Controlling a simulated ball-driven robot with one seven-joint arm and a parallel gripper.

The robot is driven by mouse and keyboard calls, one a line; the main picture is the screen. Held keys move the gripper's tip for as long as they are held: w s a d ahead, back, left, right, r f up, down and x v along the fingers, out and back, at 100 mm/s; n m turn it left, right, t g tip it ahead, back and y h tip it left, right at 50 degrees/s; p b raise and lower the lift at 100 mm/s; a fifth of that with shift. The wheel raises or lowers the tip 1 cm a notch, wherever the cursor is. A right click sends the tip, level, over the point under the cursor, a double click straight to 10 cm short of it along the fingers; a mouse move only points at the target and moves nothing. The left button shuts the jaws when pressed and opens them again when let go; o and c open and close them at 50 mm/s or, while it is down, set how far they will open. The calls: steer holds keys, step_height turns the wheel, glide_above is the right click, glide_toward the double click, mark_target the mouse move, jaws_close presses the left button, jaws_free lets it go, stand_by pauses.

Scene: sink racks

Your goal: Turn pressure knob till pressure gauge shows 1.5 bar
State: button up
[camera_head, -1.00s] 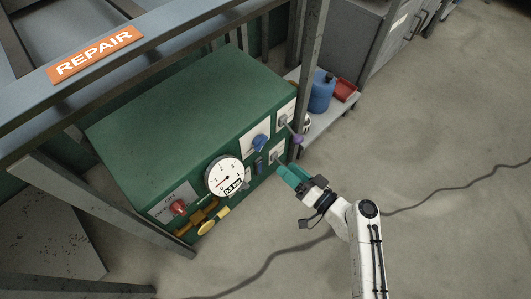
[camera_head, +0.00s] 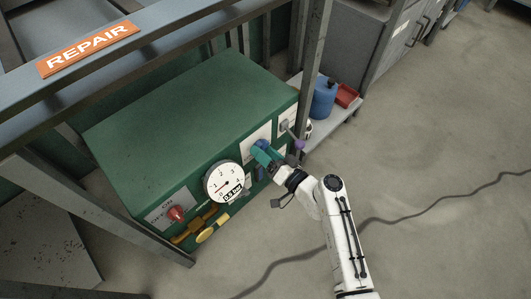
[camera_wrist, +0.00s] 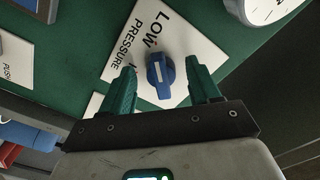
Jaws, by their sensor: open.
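The blue pressure knob (camera_wrist: 160,75) sits on a white plate marked "LOW" and "PRESSURE" in the wrist view. In the head view the knob (camera_head: 262,144) shows just beyond my gripper (camera_head: 265,154). In the wrist view my gripper (camera_wrist: 163,88) is open, with one green finger on each side of the knob. I cannot tell whether a finger touches it. The round white pressure gauge (camera_head: 223,183) is on the green box's front, left of the knob, and its display seems to read 0.0 bar. Only the gauge's edge (camera_wrist: 268,8) shows in the wrist view.
The green box (camera_head: 185,105) stands inside a grey metal frame with a post (camera_head: 317,65) close to the right of my gripper. A red knob (camera_head: 176,213) and yellow valve handle (camera_head: 204,235) are at lower left. The floor at right is open.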

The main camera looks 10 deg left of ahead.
steer(key=c, duration=1)
steer(key=shift+m, duration=0.4)
steer(key=m, duration=1.1)
steer(key=shift+r, duration=0.25)
steer(key=o, duration=1)
